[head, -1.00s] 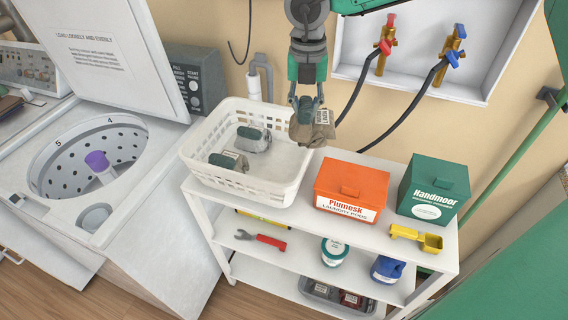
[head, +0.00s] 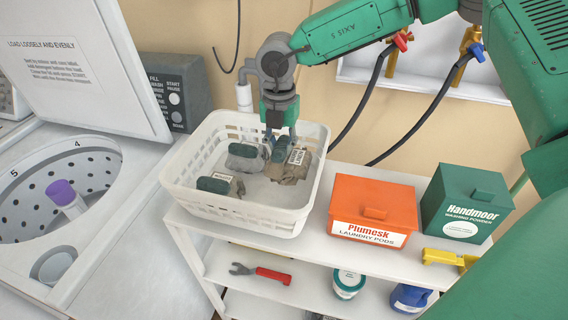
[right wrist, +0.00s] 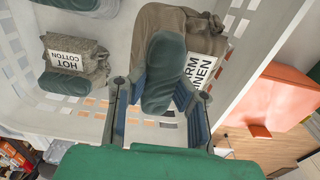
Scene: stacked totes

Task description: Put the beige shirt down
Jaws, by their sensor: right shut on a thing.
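The beige shirt (head: 291,172) is a folded bundle with a dark green grip and a white label, which reads partly as "WARM LINEN" in the right wrist view (right wrist: 175,20). It is inside the white laundry basket (head: 240,217), at the back right, low by the floor. Whether it touches the floor is hard to tell. My right gripper (head: 279,143) points down into the basket and is shut on the shirt's green grip; its two fingers (right wrist: 160,98) flank the grip in the right wrist view. My left gripper is not in view.
Two other bundles with green grips lie in the basket: a grey one (head: 246,158) beside the shirt and one nearer the front (head: 219,185). Right of the basket stand an orange box (head: 372,208) and a green box (head: 466,203). An open washer (head: 75,195) is at left.

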